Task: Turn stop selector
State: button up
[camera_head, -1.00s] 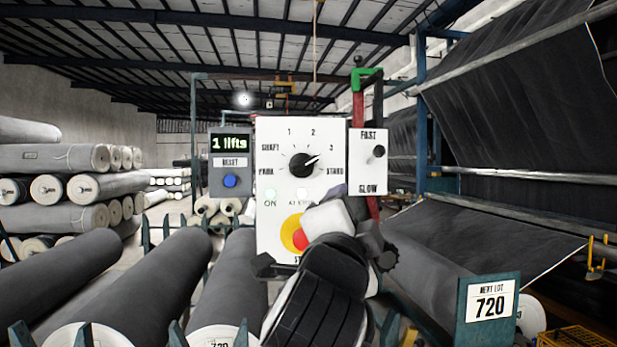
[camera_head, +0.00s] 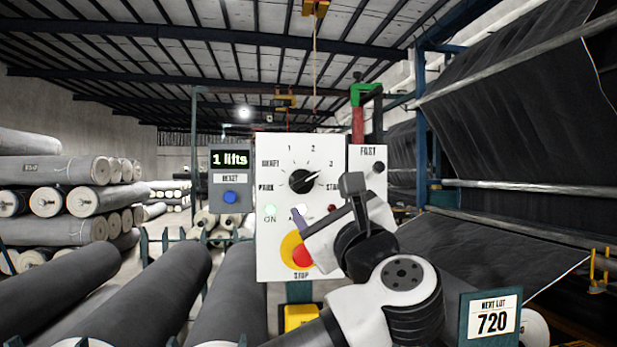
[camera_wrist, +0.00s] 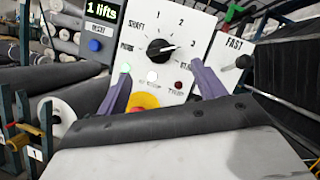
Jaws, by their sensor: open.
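The stop selector is a black round knob (camera_head: 302,181) with a white pointer, on a white control panel (camera_head: 275,240). Its pointer is turned up and right, close to the 3 mark; PARK, SHAFT, 1, 2 and STAND are the other marks. The knob also shows in the wrist view (camera_wrist: 159,50). My gripper (camera_head: 323,204) is open and empty in front of the panel's lower right part, below and right of the knob. In the wrist view its two purple fingers (camera_wrist: 163,72) stand apart below the knob, not around it. My gripper covers part of the STAND label.
A red stop button (camera_head: 303,257) on yellow sits low on the panel. A lift counter (camera_head: 230,160) reading "1 lifts" is at left. A FAST/SLOW switch (camera_head: 377,168) is at right, its lower label hidden. Grey rolls (camera_head: 150,295) lie in front.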

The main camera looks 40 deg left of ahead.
aim_at(306, 183)
jog(key=p+x, duration=0.2)
jog(key=x, duration=0.6)
jog(key=shift+p, duration=0.3)
jog(key=c, duration=1)
